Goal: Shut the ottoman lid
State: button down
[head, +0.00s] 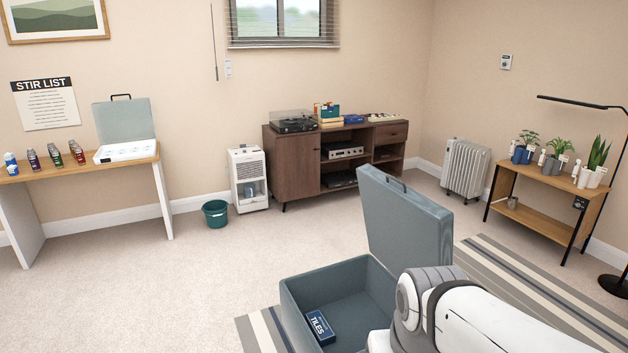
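The ottoman (300,294) is a blue-grey box on a striped rug in the lower middle of the head view. A dark blue box marked "TILES" (320,327) lies inside the ottoman. My arm crosses the lower right and covers part of the ottoman's right side and the foot of the lid. My gripper is not in the picture.
The striped rug (545,285) lies under and right of the ottoman. Behind are a wooden cabinet (298,180), a white dehumidifier (248,180), a green bin (215,213) and a radiator (465,168). A plant stand (540,207) stands right. Carpet (150,290) to the left is clear.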

aim_at(406, 229)
jog(key=i, duration=0.6)
jog(key=z, duration=2.45)
jog(key=i, duration=1.75)
jog(key=u, duration=3)
jog(key=i, duration=0.5)
jog(key=z, duration=0.25)
